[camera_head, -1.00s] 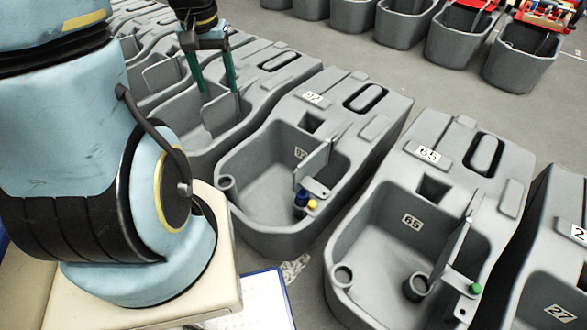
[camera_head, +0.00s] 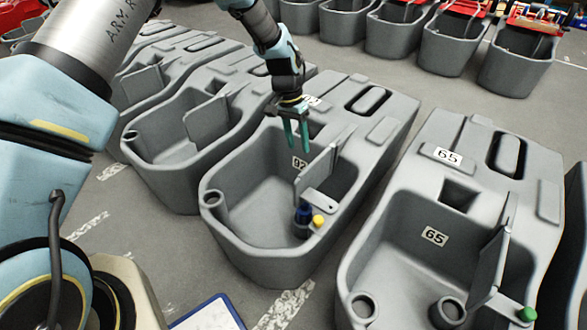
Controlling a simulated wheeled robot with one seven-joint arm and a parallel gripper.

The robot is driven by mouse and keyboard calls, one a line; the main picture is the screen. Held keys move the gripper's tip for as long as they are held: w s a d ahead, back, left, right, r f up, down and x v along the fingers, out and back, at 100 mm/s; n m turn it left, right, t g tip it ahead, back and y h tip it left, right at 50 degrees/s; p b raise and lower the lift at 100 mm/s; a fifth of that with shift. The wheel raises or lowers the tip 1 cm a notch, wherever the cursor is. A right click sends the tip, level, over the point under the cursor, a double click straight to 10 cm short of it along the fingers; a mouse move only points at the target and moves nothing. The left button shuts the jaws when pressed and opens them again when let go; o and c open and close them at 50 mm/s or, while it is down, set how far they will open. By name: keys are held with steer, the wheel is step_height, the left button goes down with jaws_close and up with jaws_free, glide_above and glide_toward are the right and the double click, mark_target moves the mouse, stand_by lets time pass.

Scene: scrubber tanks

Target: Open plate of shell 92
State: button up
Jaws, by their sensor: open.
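Shell 92 (camera_head: 235,243) is a grey tank in the middle of the view, with a 92 label (camera_head: 299,163) on its inner wall. Its plate (camera_head: 319,178) is a grey upright panel inside the basin, toward the right side. A blue part (camera_head: 303,213) and a yellow knob (camera_head: 318,221) sit by the plate's lower end. My gripper (camera_head: 296,146) points down with two green fingers apart and empty. In the picture it overlaps the back of shell 92's basin, left of the plate. I cannot tell its exact height or whether it touches anything.
Shell 65 (camera_head: 365,245) stands to the right, with its own plate (camera_head: 489,264) and a green knob (camera_head: 527,314). More grey shells (camera_head: 160,175) stand to the left. A row of grey bins (camera_head: 455,55) lines the back. Open floor (camera_head: 440,95) lies between the rows.

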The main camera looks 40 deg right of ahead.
mark_target(303, 172)
steer(key=f, duration=0.3)
steer(key=s+f, duration=0.1)
steer(key=f, duration=0.5)
steer(key=shift+s+d, duration=0.2)
steer(key=shift+s, duration=0.2)
jaws_close()
stand_by(0.9)
